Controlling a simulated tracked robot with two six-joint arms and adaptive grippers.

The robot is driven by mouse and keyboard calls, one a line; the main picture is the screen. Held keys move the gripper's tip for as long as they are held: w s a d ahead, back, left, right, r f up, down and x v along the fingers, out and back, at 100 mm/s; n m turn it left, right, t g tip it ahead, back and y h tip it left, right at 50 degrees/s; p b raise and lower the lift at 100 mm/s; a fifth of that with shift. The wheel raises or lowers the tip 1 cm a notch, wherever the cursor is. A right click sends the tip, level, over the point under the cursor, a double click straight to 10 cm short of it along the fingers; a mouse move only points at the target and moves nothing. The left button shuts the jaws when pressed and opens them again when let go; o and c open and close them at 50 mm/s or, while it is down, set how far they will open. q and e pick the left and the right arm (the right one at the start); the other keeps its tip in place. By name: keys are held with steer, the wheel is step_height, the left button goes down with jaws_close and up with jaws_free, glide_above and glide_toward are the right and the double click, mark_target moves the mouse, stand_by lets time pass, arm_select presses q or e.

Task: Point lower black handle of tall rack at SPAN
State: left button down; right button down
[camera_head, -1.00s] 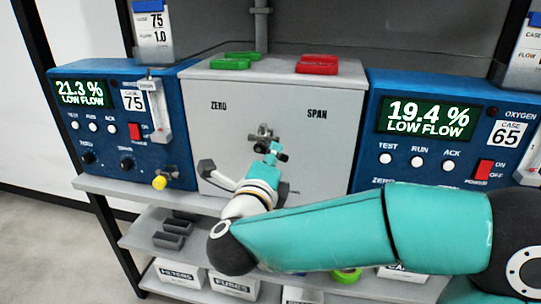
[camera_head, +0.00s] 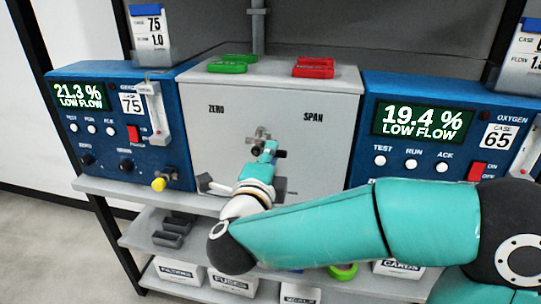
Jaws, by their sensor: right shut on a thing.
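The grey cabinet (camera_head: 330,150) in the middle of the rack bears the printed words ZERO (camera_head: 216,109) at left and SPAN (camera_head: 313,118) at right. A metal valve fitting (camera_head: 262,133) sits on its front between and below these words. My right gripper (camera_head: 267,152) is just below the fitting, against the cabinet front, shut on the black handle there. The handle is mostly hidden by the gripper and wrist, so its exact pointing direction cannot be told. My left gripper is not in view.
Blue analysers stand at left (camera_head: 170,187) and right (camera_head: 440,95), both reading LOW FLOW. Grey bins (camera_head: 172,232) and labelled boxes (camera_head: 232,284) fill lower shelves. My right forearm covers the lower right.

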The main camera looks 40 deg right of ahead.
steer(key=c, duration=1.1)
jaws_free()
steer(key=shift+w+a+f, duration=0.1)
steer(key=shift+f, duration=0.05)
steer(key=v, duration=1.2)
